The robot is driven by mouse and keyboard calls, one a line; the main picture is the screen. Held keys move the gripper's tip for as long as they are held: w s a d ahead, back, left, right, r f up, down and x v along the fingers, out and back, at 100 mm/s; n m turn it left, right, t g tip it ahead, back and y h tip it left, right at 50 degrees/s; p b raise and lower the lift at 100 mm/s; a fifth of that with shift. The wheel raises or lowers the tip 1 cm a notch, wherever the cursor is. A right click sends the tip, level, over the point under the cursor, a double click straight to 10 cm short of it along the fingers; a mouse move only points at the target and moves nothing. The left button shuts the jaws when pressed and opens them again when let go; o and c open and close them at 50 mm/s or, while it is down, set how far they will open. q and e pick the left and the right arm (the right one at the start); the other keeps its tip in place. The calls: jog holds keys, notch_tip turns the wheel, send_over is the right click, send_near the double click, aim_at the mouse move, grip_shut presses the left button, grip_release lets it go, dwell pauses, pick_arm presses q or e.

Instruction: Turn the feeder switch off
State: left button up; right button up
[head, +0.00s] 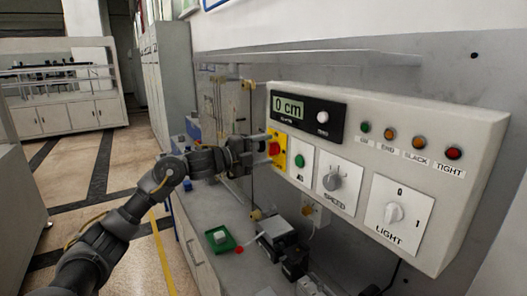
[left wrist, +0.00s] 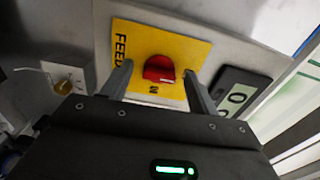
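The feeder switch is a red knob (head: 274,148) on a yellow plate (head: 281,159) at the left end of the control panel. In the left wrist view the red knob (left wrist: 159,69) sits on the yellow plate (left wrist: 183,50), which carries the letters "FEED", partly hidden. My left gripper (head: 262,153) is in front of the plate. In the left wrist view its two fingers (left wrist: 157,80) stand apart, one on each side of the knob; I cannot tell whether they touch it. My right gripper is not in view.
The panel (head: 350,122) also holds a "0 cm" display (head: 289,106), a green button (head: 300,161), a speed dial (head: 332,181), a light dial (head: 394,213) and several lamps. Below, a green tray (head: 220,239) and a dark device (head: 277,238) stand on the bench.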

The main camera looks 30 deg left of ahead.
pick_arm(q)
jog(key=b+v, duration=0.4)
jog(key=v, duration=0.6)
jog(key=shift+s+a+b, duration=0.2)
jog(key=shift+s+b, duration=0.1)
jog(key=shift+b, duration=0.05)
